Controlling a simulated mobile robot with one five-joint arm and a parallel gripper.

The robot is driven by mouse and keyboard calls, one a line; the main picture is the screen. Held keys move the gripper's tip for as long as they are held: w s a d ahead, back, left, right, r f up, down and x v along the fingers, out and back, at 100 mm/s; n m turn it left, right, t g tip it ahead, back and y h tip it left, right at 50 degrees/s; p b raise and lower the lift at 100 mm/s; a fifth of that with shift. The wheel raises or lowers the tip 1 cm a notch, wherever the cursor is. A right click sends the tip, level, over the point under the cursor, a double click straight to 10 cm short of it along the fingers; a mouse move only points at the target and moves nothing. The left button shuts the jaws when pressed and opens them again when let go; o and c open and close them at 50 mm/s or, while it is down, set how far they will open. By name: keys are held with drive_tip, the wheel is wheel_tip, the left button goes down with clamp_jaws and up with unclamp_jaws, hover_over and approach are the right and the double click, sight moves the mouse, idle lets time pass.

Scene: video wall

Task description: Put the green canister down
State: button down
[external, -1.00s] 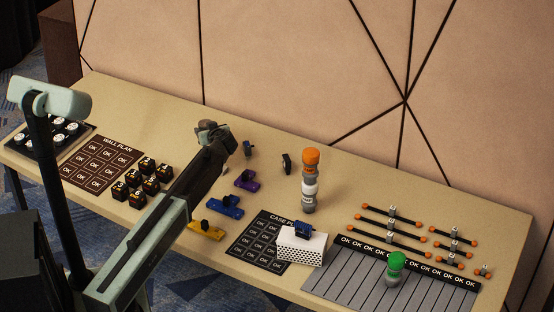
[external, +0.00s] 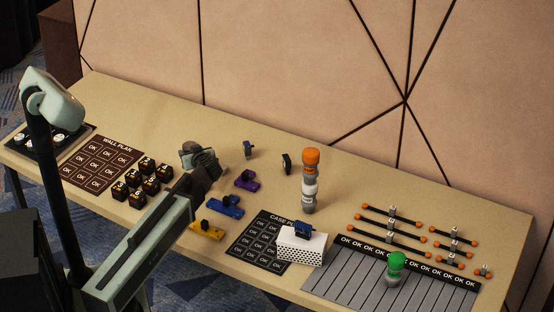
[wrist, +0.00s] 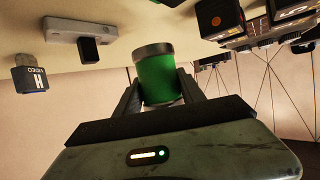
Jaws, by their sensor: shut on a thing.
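The green canister (wrist: 160,78), a green cylinder with a silver-grey rim, sits between the two dark fingers of my gripper (wrist: 160,92) in the wrist view. My gripper is shut on it. In the external view my gripper (external: 196,152) is over the middle-left of the table (external: 300,148), to the right of the black numbered cubes (external: 143,182). The canister is mostly hidden there by the arm. I cannot tell whether it touches the table.
A green-capped grey jar (external: 396,270) is on the striped mat (external: 345,275). The table's back left is clear.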

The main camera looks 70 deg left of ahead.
wheel_tip(320, 180, up, 34)
drive_tip(key=p, duration=3.4)
drive_tip(key=w+d+f+m+t+h+b, duration=0.1)
drive_tip(key=w+d+f+m+t+b, duration=0.3)
drive_tip(key=w+d, duration=0.95)
drive_tip(key=w+d+f+m+t+b, duration=0.15)
drive_tip(key=w+d+f+b, duration=0.4)
drive_tip(key=w+d, duration=0.8)
drive_tip(key=w+d+f+m+t+h+b, duration=0.15)
drive_tip(key=w+d+f+b, duration=0.25)
drive_tip(key=d+f+b, duration=0.5)
drive_tip(key=w+d+f+m+t+b, duration=0.25)
drive_tip(key=d+f+b, duration=0.25)
drive_tip(key=d, duration=0.9)
drive_tip(key=w+d+f+m+t+h+b, duration=0.1)
drive_tip(key=w+d+f+t+b, duration=0.1)
drive_tip(key=w+d+f+b, duration=0.65)
drive_tip(key=s+d+f+b, duration=0.1)
drive_tip(key=f+b, duration=0.1)
drive_tip(key=s+f+b, duration=0.1)
drive_tip(key=f+b, duration=0.1)
drive_tip(key=s+d+f+b, duration=0.1)
drive_tip(key=s+f+b, duration=0.1)
drive_tip(key=shift+d+f+b, duration=0.35)
drive_tip(key=shift+f+b, duration=0.05)
drive_tip(key=shift+r, duration=0.25)
drive_tip(key=shift+f, duration=0.25)
drive_tip(key=c, duration=0.7)
unclamp_jaws()
drive_tip(key=shift+r, duration=0.1)
